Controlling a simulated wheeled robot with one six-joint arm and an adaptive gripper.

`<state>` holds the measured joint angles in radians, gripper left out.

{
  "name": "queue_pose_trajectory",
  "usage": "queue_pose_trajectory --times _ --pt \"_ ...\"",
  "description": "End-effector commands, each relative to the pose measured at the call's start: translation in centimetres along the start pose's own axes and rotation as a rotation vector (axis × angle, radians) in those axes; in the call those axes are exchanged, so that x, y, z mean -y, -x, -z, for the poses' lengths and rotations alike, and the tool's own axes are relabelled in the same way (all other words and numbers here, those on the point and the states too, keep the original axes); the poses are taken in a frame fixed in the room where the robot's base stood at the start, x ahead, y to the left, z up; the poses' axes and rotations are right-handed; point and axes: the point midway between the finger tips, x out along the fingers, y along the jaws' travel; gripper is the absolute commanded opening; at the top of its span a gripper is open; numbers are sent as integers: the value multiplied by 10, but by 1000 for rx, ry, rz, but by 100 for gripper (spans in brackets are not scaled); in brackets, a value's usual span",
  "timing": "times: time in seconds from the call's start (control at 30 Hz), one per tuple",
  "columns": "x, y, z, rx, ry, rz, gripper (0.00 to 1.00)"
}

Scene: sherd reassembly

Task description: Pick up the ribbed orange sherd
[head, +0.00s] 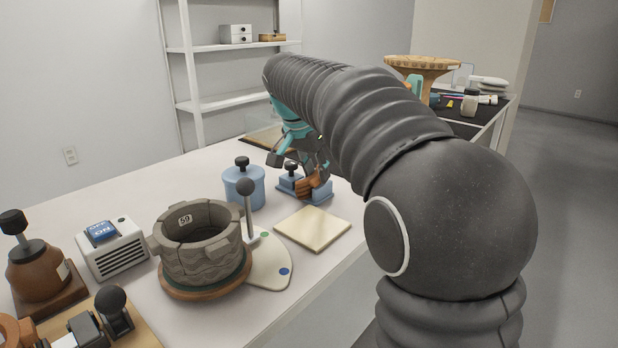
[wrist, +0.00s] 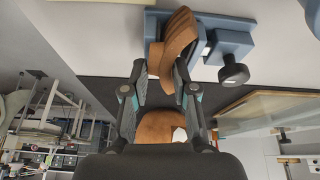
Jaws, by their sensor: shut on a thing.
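The ribbed orange sherd (head: 306,185) is at the blue clamp-like holder (head: 319,194) on the white table. In the wrist view the sherd (wrist: 176,42) shows its curved grooves, with the blue holder (wrist: 225,36) and its black knob right behind it. My gripper (wrist: 160,75) is shut on the sherd's near end, one finger on each side. In the head view my gripper (head: 298,163) comes down over the sherd and hides part of it. I cannot tell whether the sherd still touches the holder.
A blue lidded jar (head: 244,186) stands close left of the holder. A pale square board (head: 312,229) lies in front of it. A white switch box (head: 112,249) is further left.

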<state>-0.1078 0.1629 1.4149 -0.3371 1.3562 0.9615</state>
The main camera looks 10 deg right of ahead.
Motion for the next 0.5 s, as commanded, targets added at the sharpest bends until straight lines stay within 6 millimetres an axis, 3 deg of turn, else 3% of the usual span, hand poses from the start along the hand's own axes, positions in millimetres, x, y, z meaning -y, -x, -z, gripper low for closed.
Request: queue_pose_trajectory --times 0.17,0.4,0.5 --pt "0 8 4 -1 -1 1 8" --pt "0 40 17 -3 -1 3 8" --pt "-20 45 25 -2 -5 0 8"
